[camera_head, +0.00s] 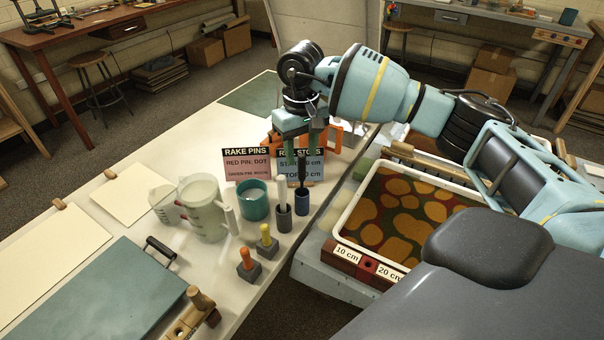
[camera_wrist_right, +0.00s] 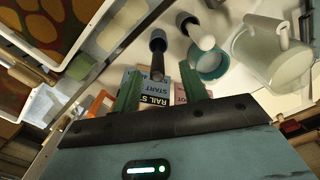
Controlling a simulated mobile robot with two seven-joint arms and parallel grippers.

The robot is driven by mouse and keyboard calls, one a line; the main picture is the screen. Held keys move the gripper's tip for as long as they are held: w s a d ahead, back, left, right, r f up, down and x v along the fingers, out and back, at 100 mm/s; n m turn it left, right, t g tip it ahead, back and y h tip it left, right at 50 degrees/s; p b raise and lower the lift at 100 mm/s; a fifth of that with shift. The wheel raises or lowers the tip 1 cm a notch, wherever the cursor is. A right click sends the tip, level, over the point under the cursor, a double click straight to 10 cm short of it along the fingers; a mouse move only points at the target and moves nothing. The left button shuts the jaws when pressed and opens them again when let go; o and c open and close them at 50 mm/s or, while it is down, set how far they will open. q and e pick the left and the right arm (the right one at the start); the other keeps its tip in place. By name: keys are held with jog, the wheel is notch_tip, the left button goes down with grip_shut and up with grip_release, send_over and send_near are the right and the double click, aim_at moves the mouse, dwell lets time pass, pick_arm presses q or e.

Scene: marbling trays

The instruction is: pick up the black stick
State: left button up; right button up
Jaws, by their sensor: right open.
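My right gripper (camera_head: 300,158) is above the holder, pointing down. In the wrist view its green fingers (camera_wrist_right: 160,76) are apart, with the stick's upper end seen between them. My left gripper is not in view.
Beside the black stick, a white stick (camera_head: 282,193) stands in a grey holder. A teal cup (camera_head: 252,204), a clear jug (camera_head: 203,212) and two label cards (camera_head: 246,166) are close by. A tray of orange-patterned liquid (camera_head: 345,212) lies to the right, across a gap.

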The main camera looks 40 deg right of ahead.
send_over(302, 185)
jog(key=shift+w+d+f+p, duration=0.1)
jog(key=shift+w+f+p, duration=0.05)
jog(key=shift+f, duration=1.2)
jog(key=shift+w+d+f+p, duration=0.1)
jog(key=shift+f+p, duration=0.05)
jog(key=shift+f, duration=1.15)
jog(key=shift+a, duration=0.1)
grip_shut()
